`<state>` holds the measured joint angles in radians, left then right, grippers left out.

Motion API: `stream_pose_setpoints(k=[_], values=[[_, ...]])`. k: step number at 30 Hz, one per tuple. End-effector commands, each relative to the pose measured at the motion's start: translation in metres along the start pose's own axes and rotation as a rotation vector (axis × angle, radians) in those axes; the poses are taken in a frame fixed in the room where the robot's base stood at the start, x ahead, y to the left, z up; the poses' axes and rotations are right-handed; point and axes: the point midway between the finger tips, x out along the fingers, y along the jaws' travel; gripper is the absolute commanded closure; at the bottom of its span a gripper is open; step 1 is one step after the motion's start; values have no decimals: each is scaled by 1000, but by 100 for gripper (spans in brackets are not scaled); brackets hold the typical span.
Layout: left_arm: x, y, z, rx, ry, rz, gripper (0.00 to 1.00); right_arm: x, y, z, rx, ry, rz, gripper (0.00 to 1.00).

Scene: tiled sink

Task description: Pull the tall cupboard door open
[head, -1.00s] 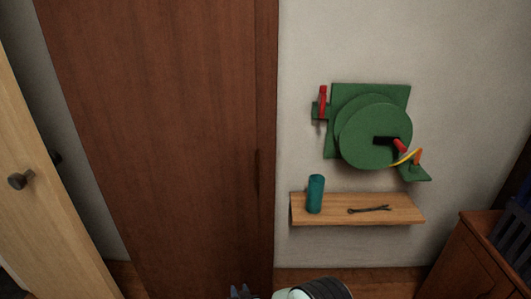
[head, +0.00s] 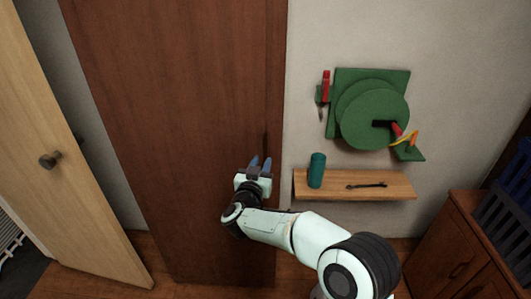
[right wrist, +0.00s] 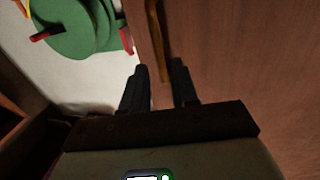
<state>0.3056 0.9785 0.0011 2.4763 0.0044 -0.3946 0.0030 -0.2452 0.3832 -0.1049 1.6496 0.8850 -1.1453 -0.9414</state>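The tall cupboard door (head: 180,110) is a dark reddish-brown panel in the middle of the head view and looks shut. Its slim upright handle (head: 266,145) is near the door's right edge. In the right wrist view the handle (right wrist: 155,35) is a brown bar against the door (right wrist: 250,60). My right gripper (head: 260,162) is raised at the handle, with its fingers pointing towards the door. In the right wrist view the gripper (right wrist: 159,67) is open, and the handle's end shows in the gap between its fingers. Contact cannot be told. My left gripper is not in view.
A pale wooden door (head: 60,180) with a round knob (head: 50,160) stands at the left. A brown cabinet (head: 455,255) stands at the right.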

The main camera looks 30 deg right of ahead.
Motion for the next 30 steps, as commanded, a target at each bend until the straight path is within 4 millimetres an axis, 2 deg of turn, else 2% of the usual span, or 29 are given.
stream_pose_setpoints(k=[3,9,13,21,22,24,30], values=[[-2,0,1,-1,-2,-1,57,24,1,0,-2,1,4,71],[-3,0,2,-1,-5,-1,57,49,0,0,-1,0,1,71],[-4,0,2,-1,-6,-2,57,56,0,0,0,1,0,71],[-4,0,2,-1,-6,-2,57,57,0,0,-1,0,-1,71],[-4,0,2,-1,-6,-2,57,57,0,0,-1,0,-1,78],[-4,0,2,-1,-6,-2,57,57,0,0,-1,0,-1,100],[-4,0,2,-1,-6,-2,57,57,0,0,0,0,0,100]])
